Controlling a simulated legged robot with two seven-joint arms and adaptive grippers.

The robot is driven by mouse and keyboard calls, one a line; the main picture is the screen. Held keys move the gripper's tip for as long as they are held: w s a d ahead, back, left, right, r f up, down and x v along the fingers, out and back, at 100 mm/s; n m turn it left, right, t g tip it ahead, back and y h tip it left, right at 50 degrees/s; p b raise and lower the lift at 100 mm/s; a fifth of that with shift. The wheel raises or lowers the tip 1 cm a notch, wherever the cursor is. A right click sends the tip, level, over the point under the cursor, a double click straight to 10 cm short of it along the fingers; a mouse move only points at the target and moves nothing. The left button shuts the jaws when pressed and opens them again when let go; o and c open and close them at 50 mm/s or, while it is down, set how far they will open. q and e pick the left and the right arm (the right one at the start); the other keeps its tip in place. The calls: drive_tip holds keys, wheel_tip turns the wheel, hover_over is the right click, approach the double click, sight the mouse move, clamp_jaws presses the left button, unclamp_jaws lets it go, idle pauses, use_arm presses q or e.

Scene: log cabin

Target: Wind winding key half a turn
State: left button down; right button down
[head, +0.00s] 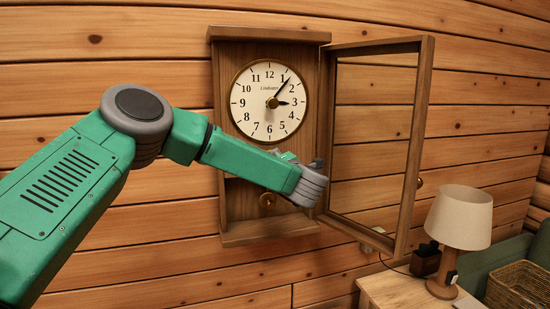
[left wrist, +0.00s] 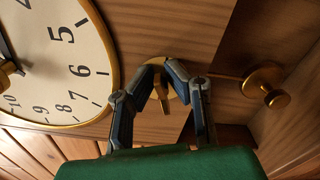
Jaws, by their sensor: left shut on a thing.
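The wall clock (head: 226,150) has a wooden case and a white dial (head: 268,120) with black numerals. Its short hand points near 3 and its long hand just past 1. My left arm reaches across the case below the dial, and its wrist hides the key in the head view. In the left wrist view, my left gripper (left wrist: 166,70) is shut on the brass winding key (left wrist: 163,102). The key sits at a round brass plate (left wrist: 182,86) on the wood beside the dial, partly covered by the fingers. My right gripper is out of view.
The clock's framed door (head: 421,130) stands open to the right, close to my left wrist. A brass pendulum (head: 267,200) hangs below the dial; its bob (left wrist: 265,86) is near the fingers. A lamp (head: 459,218) and a basket (head: 516,288) stand at lower right.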

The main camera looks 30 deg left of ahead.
use_arm(q)
drive_tip(key=shift+d+f+m+p, duration=0.1)
drive_tip(key=shift+f+m+p, duration=0.2)
drive_tip(key=shift+m, duration=0.45)
drive_tip(key=shift+d+f+m+p, duration=0.15)
drive_tip(key=shift+f+m, duration=0.1)
drive_tip(key=shift+m, duration=0.5)
drive_tip(key=c, duration=1.7)
unclamp_jaws()
drive_tip(key=shift+c, duration=0.2)
drive_tip(key=shift+w, duration=0.1)
drive_tip(key=shift+r, duration=0.15)
drive_tip(key=shift+d, duration=0.1)
